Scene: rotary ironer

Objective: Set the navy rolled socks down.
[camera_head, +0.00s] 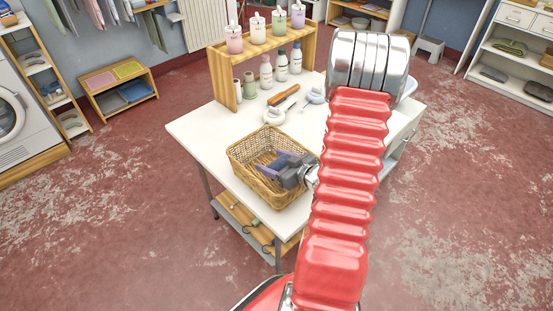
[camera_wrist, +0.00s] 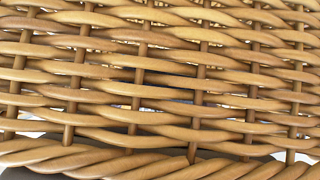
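A woven wicker basket (camera_head: 237,157) stands on the white table (camera_head: 199,127). My gripper (camera_head: 266,165) is down inside the basket, with its grey body near the right rim and its purplish fingers pointing left. A dark patch shows around the fingers, but I cannot tell whether it is the navy rolled socks, shadow or part of my gripper. In the wrist view the basket's wicker wall (camera_wrist: 160,90) fills nearly the whole picture, so fingertips and socks are hidden there. Whether the fingers are shut on anything is not clear.
Behind the basket lie a wooden-handled tool (camera_head: 284,95) and a white ring-shaped item (camera_head: 274,116). A wooden rack (camera_head: 227,77) with pump bottles (camera_head: 257,29) stands at the table's back. The table's left side is bare.

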